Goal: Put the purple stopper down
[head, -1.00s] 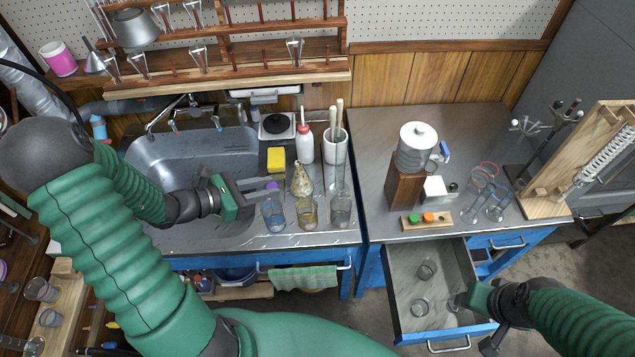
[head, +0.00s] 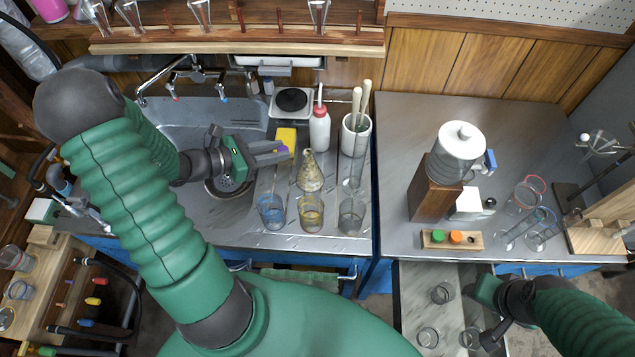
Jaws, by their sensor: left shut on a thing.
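The purple stopper (head: 282,151) is at the fingertips of my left gripper (head: 272,152), which is shut on it. The fingers point right, by the front of the yellow sponge (head: 286,136), above the sink's right edge. Much of the stopper is hidden by the fingers. A wooden stopper rack (head: 425,239) on the right bench holds a green stopper (head: 438,236) and an orange stopper (head: 456,237); its right hole looks empty. My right gripper (head: 482,332) is low at the open drawer, beside a small glass (head: 470,339); whether it is shut cannot be made out.
A conical flask (head: 310,172) and several beakers (head: 311,212) stand right of the sink. A white-and-red bottle (head: 319,130) and a tool jar (head: 356,132) are behind. The open drawer (head: 415,290) holds glassware. The right bench's back area is clear.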

